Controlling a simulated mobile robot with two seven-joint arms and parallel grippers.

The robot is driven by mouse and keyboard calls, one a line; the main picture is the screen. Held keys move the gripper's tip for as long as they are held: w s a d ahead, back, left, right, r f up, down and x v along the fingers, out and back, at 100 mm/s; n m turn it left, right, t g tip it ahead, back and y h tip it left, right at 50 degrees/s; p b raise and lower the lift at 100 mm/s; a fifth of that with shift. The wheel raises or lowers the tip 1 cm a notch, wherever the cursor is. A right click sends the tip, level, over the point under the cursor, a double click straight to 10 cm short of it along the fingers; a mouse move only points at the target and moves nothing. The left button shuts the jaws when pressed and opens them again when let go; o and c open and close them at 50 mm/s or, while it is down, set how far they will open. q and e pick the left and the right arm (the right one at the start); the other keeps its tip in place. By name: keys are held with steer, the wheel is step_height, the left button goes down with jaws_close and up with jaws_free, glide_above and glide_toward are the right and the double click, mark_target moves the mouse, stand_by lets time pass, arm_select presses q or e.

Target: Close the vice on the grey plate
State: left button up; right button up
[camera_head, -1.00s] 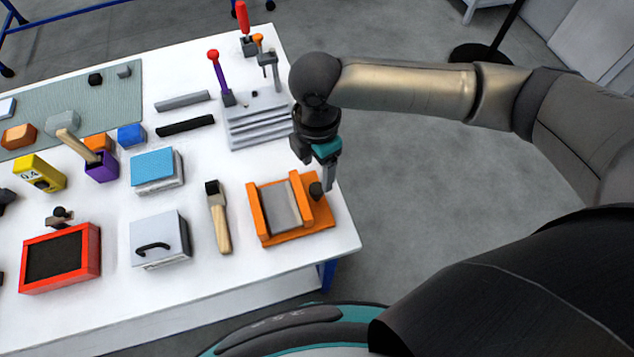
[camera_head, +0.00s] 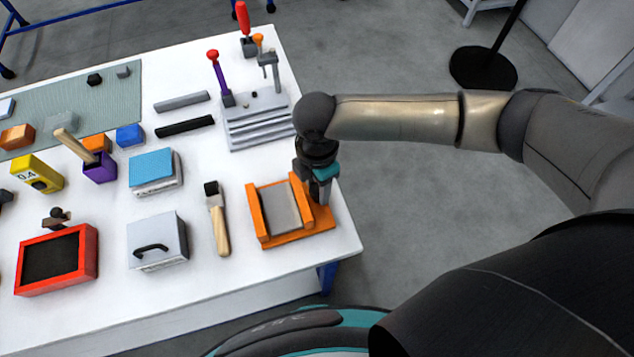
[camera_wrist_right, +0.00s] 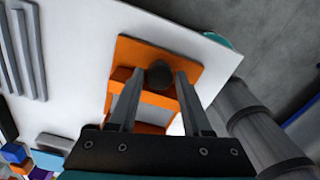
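The orange vice (camera_head: 290,239) sits near the front right corner of the white table. The grey plate (camera_head: 279,209) lies between its two orange jaws. The vice also shows in the wrist view (camera_wrist_right: 150,52). A dark round knob (camera_wrist_right: 160,74) stands on the vice's right side, beyond the right jaw. My right gripper (camera_head: 321,199) is down at this knob and hides it in the head view. In the wrist view the two fingers (camera_wrist_right: 160,82) are apart, one on each side of the knob, with a small gap visible. My left gripper is in neither view.
A wooden-handled tool (camera_head: 219,220) lies left of the vice. A grey box with a black handle (camera_head: 157,243) and a red-framed tray (camera_head: 88,248) are further left. A grey stepped block (camera_head: 260,122) stands behind. The table's right edge is close to the vice.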

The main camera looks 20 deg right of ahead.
jaws_close()
steer(key=shift+r+m+p, duration=0.2)
steer(key=shift+m+p, duration=0.2)
steer(key=shift+p, duration=0.5)
steer(key=m+p, duration=0.2)
steer(key=p, duration=0.1)
steer(key=shift+m+p, duration=0.3)
steer(key=shift+m, duration=0.1)
steer(key=shift+f+m+p, duration=0.15)
steer(key=shift+m+p, duration=0.95)
